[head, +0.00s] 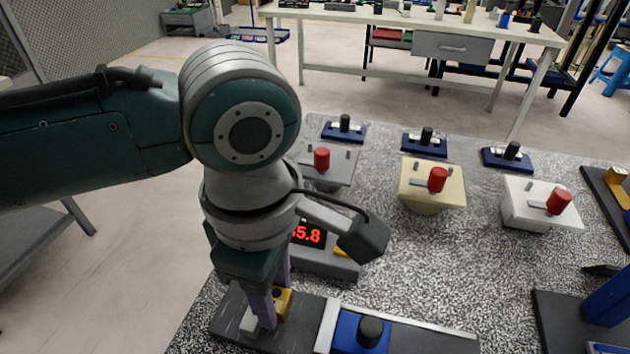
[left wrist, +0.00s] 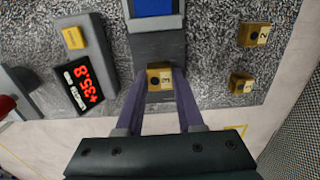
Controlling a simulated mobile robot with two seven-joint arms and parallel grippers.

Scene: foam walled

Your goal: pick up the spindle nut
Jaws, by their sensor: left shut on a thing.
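The spindle nut, as I take it, is a small brass-coloured block with a dark round hole and a number label (left wrist: 160,79). It is between the fingers of my left gripper (left wrist: 160,92) in the left wrist view, over the end of a dark grey base. In the head view the brass block (head: 283,302) shows partly behind the fingers of my left gripper (head: 266,312), which points down and is shut on it. I cannot tell whether the block touches the base (head: 300,325). My right gripper is not in view.
A blue block with a black knob (head: 360,332) is on the same base. A red-digit display (head: 308,234) stands behind. Two similar brass blocks (left wrist: 254,34) (left wrist: 241,83) lie to the right in the wrist view. Boxes with red knobs (head: 432,186) stand farther back on the speckled table.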

